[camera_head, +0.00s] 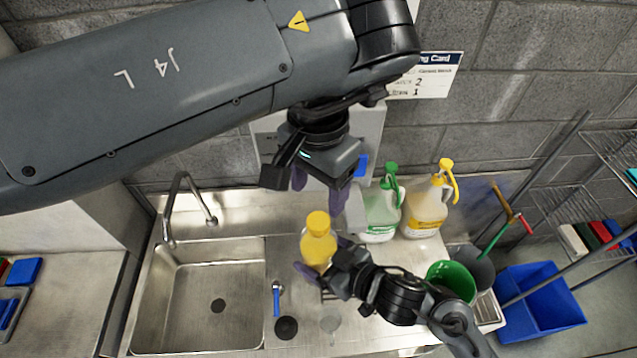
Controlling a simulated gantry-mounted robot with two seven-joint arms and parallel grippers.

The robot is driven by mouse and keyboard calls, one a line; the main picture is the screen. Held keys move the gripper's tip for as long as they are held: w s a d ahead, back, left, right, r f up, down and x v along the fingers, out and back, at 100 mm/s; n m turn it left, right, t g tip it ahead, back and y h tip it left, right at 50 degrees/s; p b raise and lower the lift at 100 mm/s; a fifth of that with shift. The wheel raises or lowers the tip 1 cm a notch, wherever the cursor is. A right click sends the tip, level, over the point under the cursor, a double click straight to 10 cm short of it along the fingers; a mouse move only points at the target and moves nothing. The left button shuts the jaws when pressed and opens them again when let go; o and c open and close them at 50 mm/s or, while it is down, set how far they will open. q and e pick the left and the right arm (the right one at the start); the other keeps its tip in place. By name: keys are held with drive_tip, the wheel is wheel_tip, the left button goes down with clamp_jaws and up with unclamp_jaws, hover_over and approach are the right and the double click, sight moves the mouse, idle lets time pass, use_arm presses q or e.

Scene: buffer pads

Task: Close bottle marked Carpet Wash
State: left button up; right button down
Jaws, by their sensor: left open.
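A small bottle of yellow liquid (319,251) stands upright over the counter right of the sink, with a yellow cap (318,223) on its top. My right gripper (325,259) has its purple fingers on either side of this bottle and appears shut on it. My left gripper (320,190) is open and empty, fingers pointing down, above and behind the yellow cap. A jug with green liquid (380,213) and a jug with yellow liquid (425,212) stand at the back right. No label reading Carpet Wash is legible, and whether the cap is fully seated cannot be told.
A steel sink (175,345) with a faucet (181,195) is at left. A blue-handled tool (276,300) and a dark round disc (286,328) lie in front. A green container (452,278) and a blue bin (541,308) are at right.

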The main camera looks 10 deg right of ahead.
sight(318, 221)
idle(0.4)
use_arm(q)
drive_tip(key=shift+f, duration=3.9)
drive_tip(key=shift+c, duration=0.3)
